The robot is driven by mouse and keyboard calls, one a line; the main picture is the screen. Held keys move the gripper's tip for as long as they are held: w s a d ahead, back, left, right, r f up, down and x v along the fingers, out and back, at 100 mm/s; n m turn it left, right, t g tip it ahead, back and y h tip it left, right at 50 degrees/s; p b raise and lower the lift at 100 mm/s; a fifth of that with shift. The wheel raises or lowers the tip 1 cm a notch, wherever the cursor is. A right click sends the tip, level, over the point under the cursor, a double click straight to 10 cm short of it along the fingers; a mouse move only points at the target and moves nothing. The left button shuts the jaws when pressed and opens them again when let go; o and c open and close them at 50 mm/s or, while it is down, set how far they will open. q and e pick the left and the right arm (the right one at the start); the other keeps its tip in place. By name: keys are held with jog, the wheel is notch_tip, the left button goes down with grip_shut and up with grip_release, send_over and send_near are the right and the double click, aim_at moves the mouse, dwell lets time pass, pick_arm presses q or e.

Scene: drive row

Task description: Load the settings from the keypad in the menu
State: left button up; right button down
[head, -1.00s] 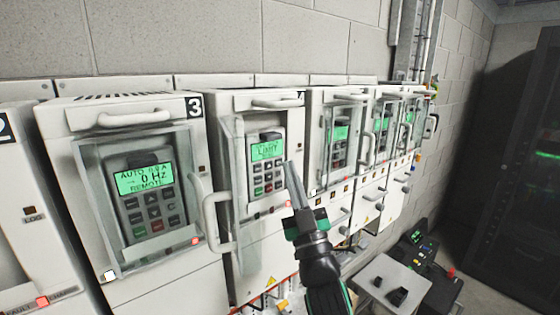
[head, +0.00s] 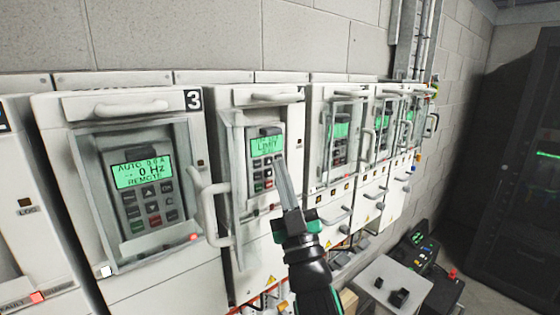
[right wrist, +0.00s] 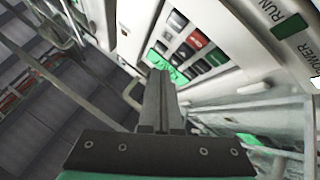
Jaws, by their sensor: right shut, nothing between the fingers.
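The keypad (head: 266,165) is on the drive to the right of the one labelled 3. Its lit green display (head: 264,146) shows small text that seems to read "LIMIT", with several dark keys and a red key below. My right gripper (head: 279,164) is shut and empty. Its tip overlaps the keypad's right side in the head view; whether it touches a key I cannot tell. In the right wrist view the closed fingers (right wrist: 160,80) point at the keypad (right wrist: 190,45), hiding part of it. My left gripper is not in view.
The drive's cover with its white handle (head: 215,205) stands open at the keypad's left. Drive 3's keypad (head: 148,190) reads "0 Hz REMOTE". More drives with clear covers (head: 340,135) line the right. A grey cart (head: 390,285) stands at lower right.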

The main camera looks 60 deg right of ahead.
jog(key=shift+f, duration=0.1)
jog(key=shift+w+d+b, duration=0.2)
jog(key=shift+w+b, duration=0.1)
jog(key=shift+w, duration=0.05)
jog(key=shift+w+d+b, duration=0.15)
jog(key=shift+w+b, duration=0.2)
dwell(0.4)
dwell(0.4)
jog(key=shift+s+a+p, duration=0.35)
jog(key=shift+s+p, duration=0.1)
jog(key=shift+s, duration=0.3)
jog(key=shift+s+a+p, duration=0.35)
jog(key=shift+s, duration=0.4)
jog(key=shift+s+a+p, duration=0.3)
jog(key=shift+s+p, duration=0.05)
jog(key=shift+s, duration=0.4)
jog(key=shift+s+a+p, duration=0.35)
jog(key=shift+s, duration=0.4)
dwell(1.2)
